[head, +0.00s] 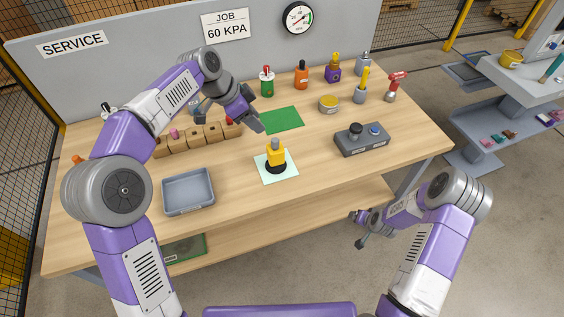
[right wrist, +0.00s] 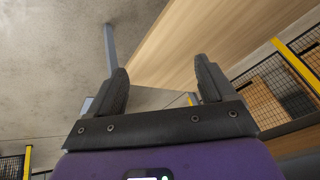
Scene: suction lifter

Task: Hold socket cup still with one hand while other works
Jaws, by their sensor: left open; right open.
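A suction lifter with a yellow body (head: 276,153) and a black round cup (head: 276,168) stands upright on a pale green square plate (head: 289,177) near the table's front middle. I cannot tell for sure which part is the socket cup. My left gripper (head: 257,123) is above the table, behind and slightly left of the lifter, apart from it. Its jaws are open, with nothing seen between them. My right gripper (head: 361,228) is low, in front of the table's front edge, away from the lifter. In the right wrist view (right wrist: 163,82) its two fingers are apart and empty.
A grey tray (head: 188,207) is at front left; a wooden block row (head: 200,141) lies behind it. A grey box with knobs (head: 361,146) is right of the lifter. The table's right front is clear.

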